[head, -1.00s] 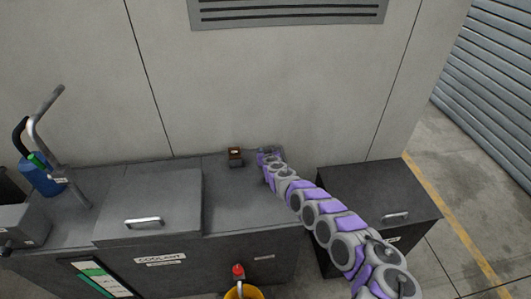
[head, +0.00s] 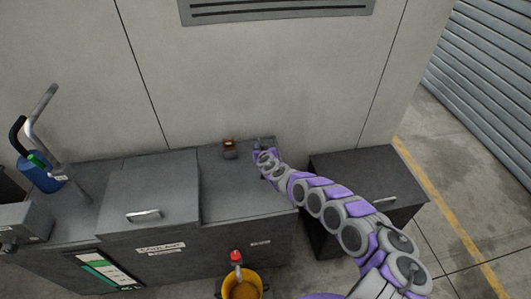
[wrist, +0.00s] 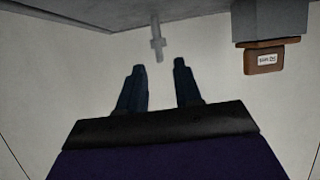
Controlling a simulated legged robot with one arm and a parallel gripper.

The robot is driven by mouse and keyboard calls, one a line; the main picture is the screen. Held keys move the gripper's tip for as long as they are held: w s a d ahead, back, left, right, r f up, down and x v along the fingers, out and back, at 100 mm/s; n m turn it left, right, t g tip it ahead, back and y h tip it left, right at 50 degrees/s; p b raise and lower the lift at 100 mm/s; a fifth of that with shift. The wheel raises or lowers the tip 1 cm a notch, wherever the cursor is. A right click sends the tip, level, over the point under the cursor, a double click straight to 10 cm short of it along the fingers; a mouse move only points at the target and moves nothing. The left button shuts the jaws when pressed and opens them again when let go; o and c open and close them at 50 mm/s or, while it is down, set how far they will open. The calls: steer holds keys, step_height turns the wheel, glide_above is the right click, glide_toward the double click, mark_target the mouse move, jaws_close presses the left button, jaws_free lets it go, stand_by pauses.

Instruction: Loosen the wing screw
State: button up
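The piece lines up roughly with the gap between the fingertips. In the head view my gripper (head: 262,150) is over the right back part of the grey bench top, close to the wall; the screw cannot be made out there.
A brown labelled block (wrist: 272,57) on a grey mount is right of the fingers in the wrist view; it also shows in the head view (head: 229,143). A grey lidded box (head: 150,190) is left, a lower cabinet (head: 365,178) right, a yellow bucket (head: 242,285) in front.

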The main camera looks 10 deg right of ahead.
steer(key=p+v, duration=1.1)
steer(key=p, duration=0.2)
steer(key=shift+f, duration=0.1)
stand_by(0.5)
